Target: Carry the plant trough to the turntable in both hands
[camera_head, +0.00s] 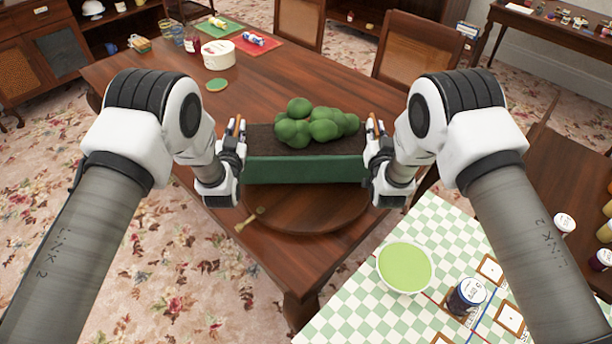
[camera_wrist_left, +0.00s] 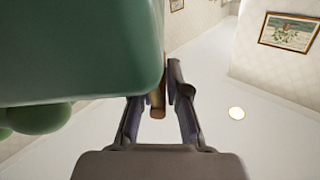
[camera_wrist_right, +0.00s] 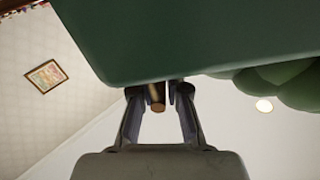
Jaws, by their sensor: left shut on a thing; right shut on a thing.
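The plant trough (camera_head: 305,169) is a long green box with dark soil and round green foliage. It is level between my two grippers in the head view. My left gripper (camera_head: 238,132) is shut on the wooden handle (camera_wrist_left: 156,104) at the trough's left end. My right gripper (camera_head: 373,132) is shut on the handle (camera_wrist_right: 157,98) at its right end. The turntable (camera_head: 300,214) is a round brown wooden disc at the table's near edge. The trough hides its far part. I cannot tell whether the trough touches it.
A small wooden fork-like piece (camera_head: 249,219) lies at the turntable's left. A green bowl (camera_head: 405,267) and a dark jar (camera_head: 466,296) stand on the checkered surface (camera_head: 350,312) at the near right. A white tub (camera_head: 218,54) stands far back. The table's (camera_head: 150,68) left part is mostly clear.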

